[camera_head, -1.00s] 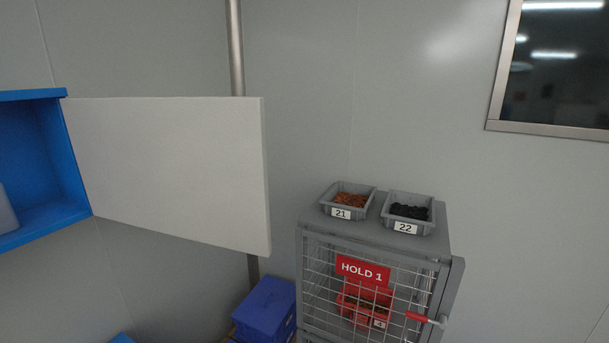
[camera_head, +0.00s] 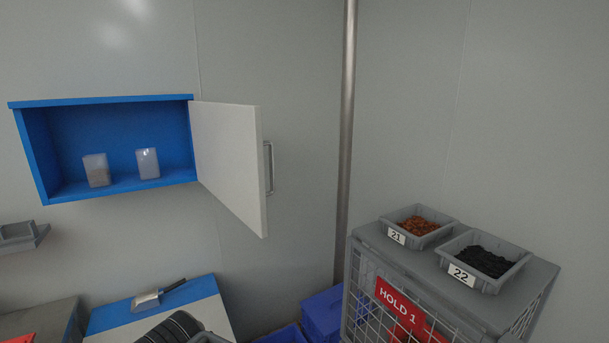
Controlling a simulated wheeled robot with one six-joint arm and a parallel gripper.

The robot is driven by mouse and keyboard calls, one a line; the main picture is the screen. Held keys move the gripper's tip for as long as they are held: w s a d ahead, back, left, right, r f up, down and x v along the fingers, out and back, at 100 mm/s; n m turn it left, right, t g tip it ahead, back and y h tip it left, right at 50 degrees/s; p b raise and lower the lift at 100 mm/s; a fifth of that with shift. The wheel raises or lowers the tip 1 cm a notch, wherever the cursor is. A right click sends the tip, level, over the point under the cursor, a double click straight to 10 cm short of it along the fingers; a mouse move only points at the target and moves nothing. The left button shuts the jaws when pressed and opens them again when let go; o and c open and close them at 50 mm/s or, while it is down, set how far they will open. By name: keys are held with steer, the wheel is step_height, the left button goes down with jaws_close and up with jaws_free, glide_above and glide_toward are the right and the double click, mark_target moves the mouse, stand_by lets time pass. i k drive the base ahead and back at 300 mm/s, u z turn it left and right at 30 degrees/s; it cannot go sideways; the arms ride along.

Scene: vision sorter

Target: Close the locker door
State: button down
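The blue wall locker (camera_head: 108,99) is at the left. Its white door (camera_head: 228,150) is hinged at the locker's right side. The door stands wide open and sticks out from the wall, and the locker's inside shows. A grey bar handle (camera_head: 270,168) is on the door near its free edge. Two small clear containers, one at left (camera_head: 96,170) and one at right (camera_head: 148,163), stand on the locker floor, clear of the door. I do not see my gripper in this view.
A grey mesh cage (camera_head: 395,262) marked HOLD 1 stands at the lower right, carrying bins 21 (camera_head: 418,232) and 22 (camera_head: 484,272). Blue bins (camera_head: 322,312) and a blue-edged bench (camera_head: 190,290) with a scoop (camera_head: 150,300) are below.

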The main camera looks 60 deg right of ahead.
mark_target(228, 143)
steer(key=z, duration=1.75)
